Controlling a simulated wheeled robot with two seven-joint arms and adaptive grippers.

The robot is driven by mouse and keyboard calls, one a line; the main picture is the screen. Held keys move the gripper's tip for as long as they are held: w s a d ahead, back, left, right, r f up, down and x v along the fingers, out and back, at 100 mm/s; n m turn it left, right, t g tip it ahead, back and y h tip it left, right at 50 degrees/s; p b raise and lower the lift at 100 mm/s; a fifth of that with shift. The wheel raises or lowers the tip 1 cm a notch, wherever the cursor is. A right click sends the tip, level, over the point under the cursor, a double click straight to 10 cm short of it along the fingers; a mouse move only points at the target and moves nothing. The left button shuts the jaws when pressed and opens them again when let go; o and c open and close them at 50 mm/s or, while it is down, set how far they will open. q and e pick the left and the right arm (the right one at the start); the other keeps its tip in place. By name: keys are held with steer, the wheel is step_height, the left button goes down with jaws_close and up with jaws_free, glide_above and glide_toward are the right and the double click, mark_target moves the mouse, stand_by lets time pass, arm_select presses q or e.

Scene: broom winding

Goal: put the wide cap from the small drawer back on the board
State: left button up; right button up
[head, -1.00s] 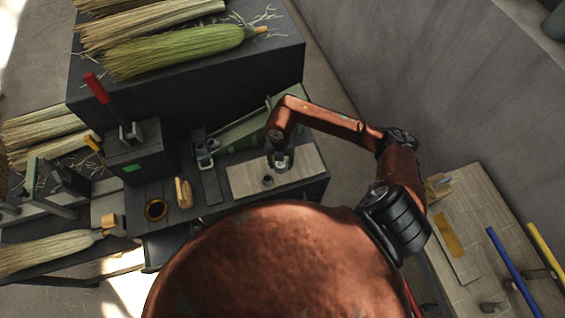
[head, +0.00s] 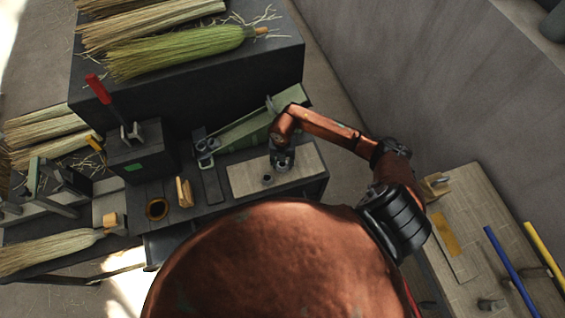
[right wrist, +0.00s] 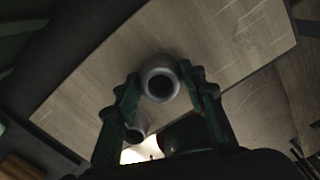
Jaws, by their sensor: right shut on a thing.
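A pale wooden board (head: 243,180) lies on the dark bench. My right gripper (head: 281,168) is over it, pointing down. In the right wrist view the fingers (right wrist: 163,88) are shut on a wide grey round cap (right wrist: 160,80) with a dark hole in its end. The cap is at or close above the board; I cannot tell if it touches. A smaller grey cylinder (right wrist: 137,126) stands on the board near the left finger, and it shows as a dark round top in the head view (head: 268,180). The small drawer (head: 163,246) at the bench front is partly hidden. My left gripper is out of view.
A green wedge-shaped part (head: 245,127) lies behind the board. A dark box with a red-handled lever (head: 98,88), a ring hole (head: 157,208) and a small wooden piece (head: 184,191) are to the left. Brooms (head: 180,52) lie on the higher block behind.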

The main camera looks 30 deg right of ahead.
steer(key=o, duration=0.9)
step_height(320, 180, up, 12)
steer(key=b, duration=0.1)
steer(key=shift+a+r, duration=0.1)
